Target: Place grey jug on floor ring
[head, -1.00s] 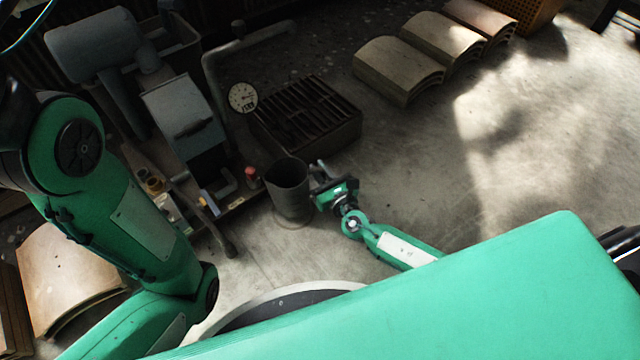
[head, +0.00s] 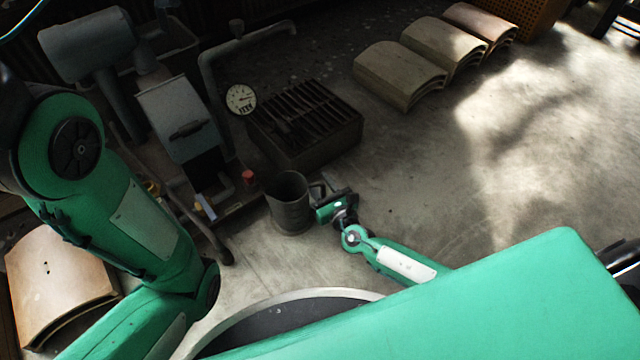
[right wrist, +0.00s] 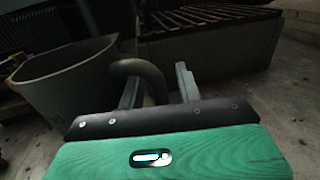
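The dark grey jug (head: 290,205) stands upright on the floor in the head view, its open mouth facing up. It also shows at the left of the right wrist view (right wrist: 65,88), with its curved handle toward me. My right gripper (head: 325,187) is at the jug's right side, by the handle. In the right wrist view its two fingers (right wrist: 160,88) are spread, with the handle between them, nearer the left finger, and a gap to the right finger. The floor ring cannot be made out now; the jug's base covers that spot. My left gripper is out of view.
A slatted dark grate box (head: 305,125) stands just behind the jug. A round dial gauge (head: 240,99) and a grey machine (head: 180,118) are at the left. Curved tan panels (head: 400,75) lie at the back. Floor to the right is clear.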

